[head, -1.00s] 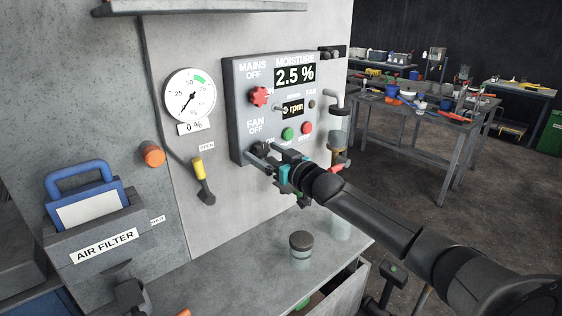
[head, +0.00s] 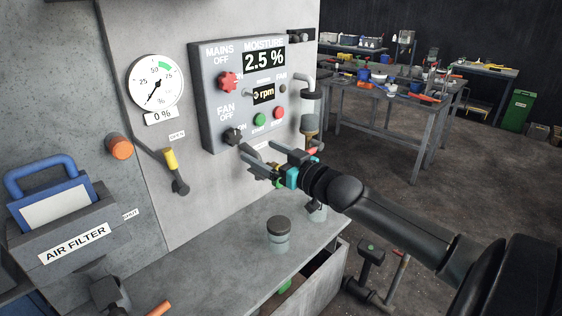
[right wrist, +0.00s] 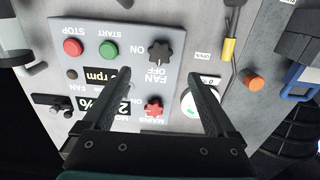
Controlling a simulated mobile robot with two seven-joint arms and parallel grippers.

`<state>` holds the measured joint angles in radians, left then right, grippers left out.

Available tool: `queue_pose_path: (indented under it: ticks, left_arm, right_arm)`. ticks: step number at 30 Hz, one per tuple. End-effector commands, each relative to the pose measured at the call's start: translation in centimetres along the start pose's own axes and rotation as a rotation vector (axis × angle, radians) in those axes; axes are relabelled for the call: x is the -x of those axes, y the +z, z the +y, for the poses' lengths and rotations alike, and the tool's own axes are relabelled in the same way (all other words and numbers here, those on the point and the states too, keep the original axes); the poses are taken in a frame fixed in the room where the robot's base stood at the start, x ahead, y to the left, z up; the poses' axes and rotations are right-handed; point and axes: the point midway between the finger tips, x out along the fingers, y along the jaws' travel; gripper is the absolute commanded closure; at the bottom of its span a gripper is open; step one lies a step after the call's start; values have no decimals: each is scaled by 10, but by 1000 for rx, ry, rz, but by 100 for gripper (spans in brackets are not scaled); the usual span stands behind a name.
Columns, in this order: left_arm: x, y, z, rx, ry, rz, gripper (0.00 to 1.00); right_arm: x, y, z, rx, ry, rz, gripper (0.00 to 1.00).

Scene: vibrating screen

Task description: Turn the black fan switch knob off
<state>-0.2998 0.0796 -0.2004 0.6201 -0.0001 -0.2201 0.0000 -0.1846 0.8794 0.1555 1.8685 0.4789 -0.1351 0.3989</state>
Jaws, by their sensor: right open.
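The black fan switch knob (head: 231,137) is on the lower left of the grey control panel (head: 211,116), below the FAN OFF label and beside ON. It also shows in the right wrist view (right wrist: 159,52), where the panel appears upside down. I cannot tell which way its pointer faces. My right gripper (head: 256,157) is open and empty, its fingers pointing at the panel, a little below and right of the knob in the head view. In the right wrist view the knob lies beyond the space between the fingertips (right wrist: 163,88), apart from them. My left gripper is not seen.
A red mains knob (head: 228,82), green button (head: 260,120) and red button (head: 278,112) share the panel. A yellow-handled lever (head: 171,160) and gauge (head: 155,83) are left of it. A lidded jar (head: 278,238) stands on the ledge below.

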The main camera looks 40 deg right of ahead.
Motion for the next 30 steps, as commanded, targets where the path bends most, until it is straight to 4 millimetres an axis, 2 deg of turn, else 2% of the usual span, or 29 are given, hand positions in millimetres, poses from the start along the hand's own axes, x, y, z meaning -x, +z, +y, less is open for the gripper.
queue_pose_path:
  ticks: [9, 15, 30]
  left_arm:
    - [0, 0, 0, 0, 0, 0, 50]
    - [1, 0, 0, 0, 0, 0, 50]
    - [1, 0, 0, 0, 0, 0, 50]
  right_arm:
    - [33, 1, 0, -3, 0, -1, 8]
    - [45, 1, 0, -3, 0, -1, 8]
    - [49, 0, 0, -1, 0, 1, 8]
